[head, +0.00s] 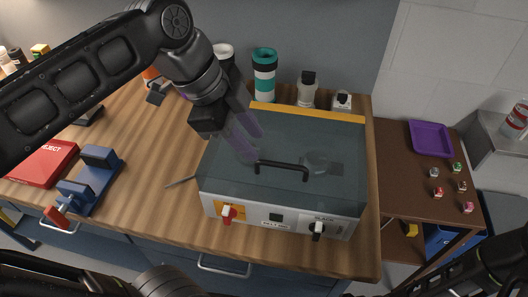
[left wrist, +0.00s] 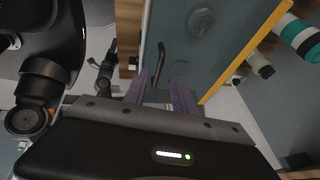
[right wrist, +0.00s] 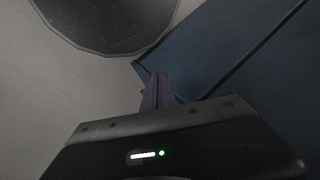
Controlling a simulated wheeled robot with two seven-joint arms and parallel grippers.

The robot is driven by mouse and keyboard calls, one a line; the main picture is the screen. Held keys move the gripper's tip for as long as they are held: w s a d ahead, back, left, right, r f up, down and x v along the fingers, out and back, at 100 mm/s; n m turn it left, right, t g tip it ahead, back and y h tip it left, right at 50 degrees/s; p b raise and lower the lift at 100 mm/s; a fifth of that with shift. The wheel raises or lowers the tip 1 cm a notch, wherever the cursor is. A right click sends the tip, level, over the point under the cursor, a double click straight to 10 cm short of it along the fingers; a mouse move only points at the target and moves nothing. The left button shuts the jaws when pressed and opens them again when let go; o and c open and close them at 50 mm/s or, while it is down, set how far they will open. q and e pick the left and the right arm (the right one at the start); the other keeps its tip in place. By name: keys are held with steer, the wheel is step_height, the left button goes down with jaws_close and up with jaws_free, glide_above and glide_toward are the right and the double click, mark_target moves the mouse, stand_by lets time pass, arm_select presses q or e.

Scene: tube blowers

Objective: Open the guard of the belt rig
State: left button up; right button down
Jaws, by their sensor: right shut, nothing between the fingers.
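The belt rig (head: 273,217) is a white box on the wooden bench, with a red knob and a dark knob on its front. Its dark see-through guard (head: 215,165) lies down over the top, with a yellow strip along the back edge. A black bar handle (head: 282,166) stands on the guard near the front; it also shows in the left wrist view (left wrist: 158,62). My left gripper (head: 254,147) is open and empty above the guard, left of and behind the handle. My right gripper (right wrist: 158,82) is shut and empty, low beside blue cabinet fronts.
A blue clamp-like fixture (head: 93,180) and a red "REJECT" tray (head: 43,162) sit on the bench at left. A teal-banded tube (head: 264,75) and white fittings (head: 307,88) stand behind the rig. A purple tray (head: 432,139) lies on the brown side table at right.

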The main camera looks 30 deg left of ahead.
mark_target(269, 162)
arm_select(q)
steer(key=x, duration=0.6)
steer(key=shift+f+p, duration=0.1)
steer(key=shift+p, duration=0.3)
jaws_close()
stand_by(1.0)
